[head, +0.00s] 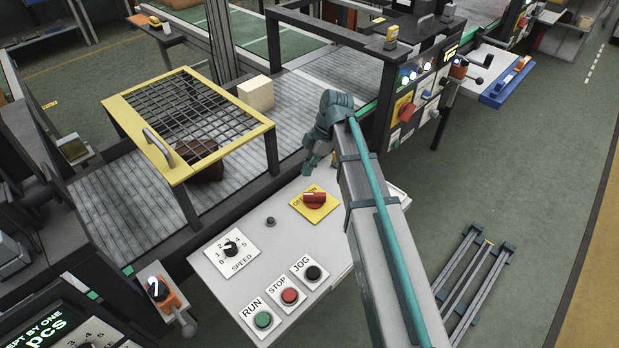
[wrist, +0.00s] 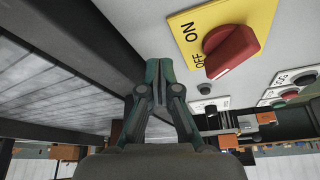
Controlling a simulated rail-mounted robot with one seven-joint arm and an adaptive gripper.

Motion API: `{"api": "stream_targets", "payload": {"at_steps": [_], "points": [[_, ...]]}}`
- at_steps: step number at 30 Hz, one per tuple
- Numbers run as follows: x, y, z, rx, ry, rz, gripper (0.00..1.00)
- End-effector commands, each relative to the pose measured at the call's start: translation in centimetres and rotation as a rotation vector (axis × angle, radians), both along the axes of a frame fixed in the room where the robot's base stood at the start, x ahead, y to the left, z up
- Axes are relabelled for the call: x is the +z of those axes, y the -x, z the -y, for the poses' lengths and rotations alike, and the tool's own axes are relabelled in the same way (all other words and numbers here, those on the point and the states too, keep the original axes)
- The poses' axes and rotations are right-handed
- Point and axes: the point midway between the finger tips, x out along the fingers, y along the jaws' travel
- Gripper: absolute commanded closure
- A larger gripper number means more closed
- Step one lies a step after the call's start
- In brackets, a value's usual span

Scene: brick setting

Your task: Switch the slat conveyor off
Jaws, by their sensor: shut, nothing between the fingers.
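A white control panel (head: 230,290) stands beside the slat conveyor (head: 118,215). On it is a red rotary switch (head: 315,198) on a yellow plate marked ON and OFF; it also shows close up in the wrist view (wrist: 232,50). I cannot tell for sure which mark its handle points to. My gripper (head: 309,168) is at the panel's far edge, just beyond the switch and apart from it. In the wrist view my gripper (wrist: 158,70) has its fingertips together and empty, left of the yellow plate.
The panel also holds a speed dial (head: 231,248) and RUN (head: 263,319), STOP (head: 290,295) and JOG (head: 314,272) buttons. A yellow mesh guard (head: 112,103) stands over the conveyor, with a brown lump (head: 205,165) below and a cream block (head: 256,93) behind it.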

Motion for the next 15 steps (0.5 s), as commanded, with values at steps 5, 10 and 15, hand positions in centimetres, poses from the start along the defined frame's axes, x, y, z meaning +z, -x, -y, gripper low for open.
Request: {"api": "stream_targets", "payload": {"at_steps": [5,10,15], "points": [[3.3,-1.5,0.1,0.001,0.0,0.004,1.0],[6.0,-2.5,0.2,0.0,0.0,0.003,1.0],[7.7,-3.0,0.3,0.0,0.0,0.001,1.0]]}}
